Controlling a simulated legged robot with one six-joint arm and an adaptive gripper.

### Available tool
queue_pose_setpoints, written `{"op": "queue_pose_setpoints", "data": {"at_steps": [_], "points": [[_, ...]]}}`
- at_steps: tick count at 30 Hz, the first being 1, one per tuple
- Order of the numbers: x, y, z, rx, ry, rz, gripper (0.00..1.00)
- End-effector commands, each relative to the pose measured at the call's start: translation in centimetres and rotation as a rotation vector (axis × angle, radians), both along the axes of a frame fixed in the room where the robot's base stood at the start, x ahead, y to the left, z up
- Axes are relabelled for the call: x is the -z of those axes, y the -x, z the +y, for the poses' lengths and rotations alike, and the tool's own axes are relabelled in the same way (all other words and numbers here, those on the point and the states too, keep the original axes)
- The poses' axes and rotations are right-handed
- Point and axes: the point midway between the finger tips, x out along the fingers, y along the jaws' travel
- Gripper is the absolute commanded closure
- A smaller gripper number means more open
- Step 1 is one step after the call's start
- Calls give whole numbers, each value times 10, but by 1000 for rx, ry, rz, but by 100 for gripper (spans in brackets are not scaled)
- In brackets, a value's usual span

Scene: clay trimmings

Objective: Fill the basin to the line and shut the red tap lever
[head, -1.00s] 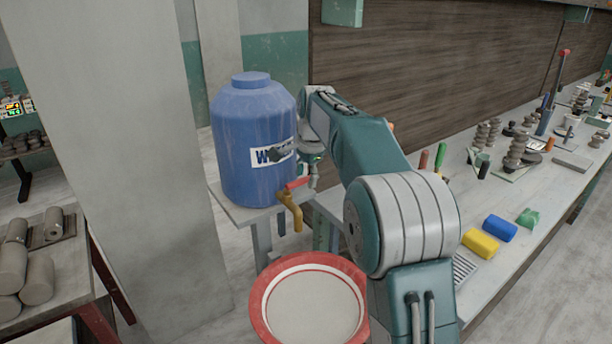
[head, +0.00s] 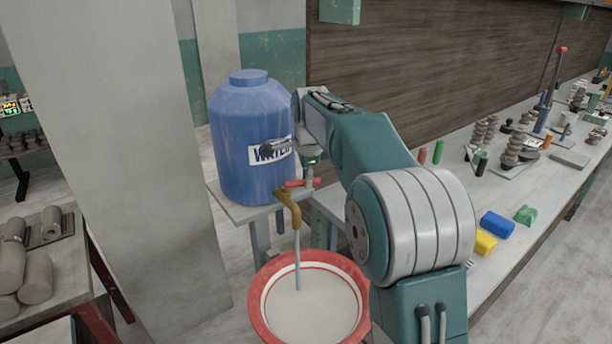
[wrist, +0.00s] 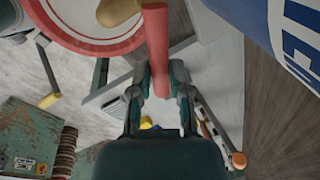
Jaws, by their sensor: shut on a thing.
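The blue water barrel (head: 235,165) has a brass tap (head: 289,203) with a red lever (head: 295,184). A pale stream of water (head: 298,262) runs from the spout into the basin (head: 257,312), which has a red rim and a pale inside. A red line circles the inside just below the rim. The water surface is hard to tell from the pale inside. My gripper (wrist: 160,82) is shut on the red lever (wrist: 156,40) in the wrist view, where the tap (wrist: 118,9) and basin rim (wrist: 62,34) also show.
The barrel stands on a small grey stand (head: 232,211) beside a pillar (head: 125,150). At the right, a long bench (head: 520,225) holds a yellow block (head: 484,243), a blue block (head: 498,226) and several tools. Clay cylinders (head: 37,278) lie at the left.

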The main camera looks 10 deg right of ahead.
Motion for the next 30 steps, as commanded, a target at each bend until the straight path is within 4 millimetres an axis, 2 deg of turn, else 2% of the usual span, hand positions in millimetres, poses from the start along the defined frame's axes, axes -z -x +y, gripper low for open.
{"op": "queue_pose_setpoints", "data": {"at_steps": [13, 14, 15, 16, 26, 30], "points": [[1, 2, 2, 48, -2, 0, 100], [1, 2, 2, 48, -2, 0, 68], [1, 2, 2, 48, -2, 0, 50], [1, 2, 2, 47, -2, 0, 42], [0, 3, 1, 48, -1, 0, 42], [-8, 4, 1, 48, -1, -2, 42]]}}
